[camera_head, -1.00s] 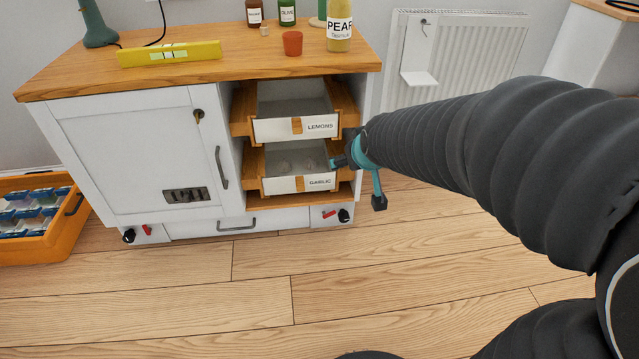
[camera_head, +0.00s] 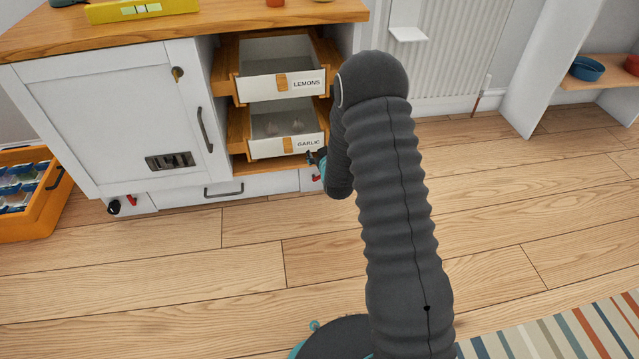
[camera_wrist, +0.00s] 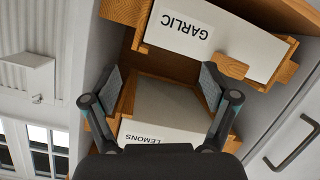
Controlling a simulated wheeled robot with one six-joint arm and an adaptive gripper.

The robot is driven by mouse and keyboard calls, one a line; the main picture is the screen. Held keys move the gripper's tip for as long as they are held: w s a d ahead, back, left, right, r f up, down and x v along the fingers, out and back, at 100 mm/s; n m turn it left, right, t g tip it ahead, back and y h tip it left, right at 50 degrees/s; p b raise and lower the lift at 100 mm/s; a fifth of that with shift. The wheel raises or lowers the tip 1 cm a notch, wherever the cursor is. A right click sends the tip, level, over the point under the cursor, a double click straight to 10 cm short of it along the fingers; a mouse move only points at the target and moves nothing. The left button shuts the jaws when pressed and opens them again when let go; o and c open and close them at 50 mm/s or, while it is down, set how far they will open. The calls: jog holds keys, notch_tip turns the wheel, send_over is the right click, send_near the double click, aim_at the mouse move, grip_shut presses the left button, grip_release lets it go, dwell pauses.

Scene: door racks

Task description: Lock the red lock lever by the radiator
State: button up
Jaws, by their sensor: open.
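The red lock lever (camera_head: 316,177) on the radiator side shows only as a small red bit low on the cabinet's right front; my arm hides most of that corner. It is not seen in the wrist view. My gripper (camera_wrist: 160,90) is open and empty, its two fingers spread in front of the drawers. In the head view only a little of it shows beside the garlic drawer, just above the red lever; the arm hides the rest. The radiator (camera_head: 455,50) stands on the wall behind, right of the cabinet, and shows at the left in the wrist view (camera_wrist: 28,80).
The lemons drawer (camera_head: 290,84) and the garlic drawer (camera_head: 282,146) stand pulled out. Another red lever (camera_head: 131,199) is at the cabinet's lower left, beside a black knob (camera_head: 114,207). The floor in front is clear.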

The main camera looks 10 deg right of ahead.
notch_tip(320, 180, down, 11)
jog(key=s+t+b, duration=0.1)
jog(key=n+t+b, duration=0.1)
jog(key=n+t, duration=0.1)
send_near(319, 178)
jog(key=w+b, duration=0.2)
jog(key=w, duration=0.6)
jog(key=shift+w+f, duration=0.15)
jog(key=shift+w, duration=0.15)
jog(key=c, duration=1.2)
jog(key=shift+o, duration=0.2)
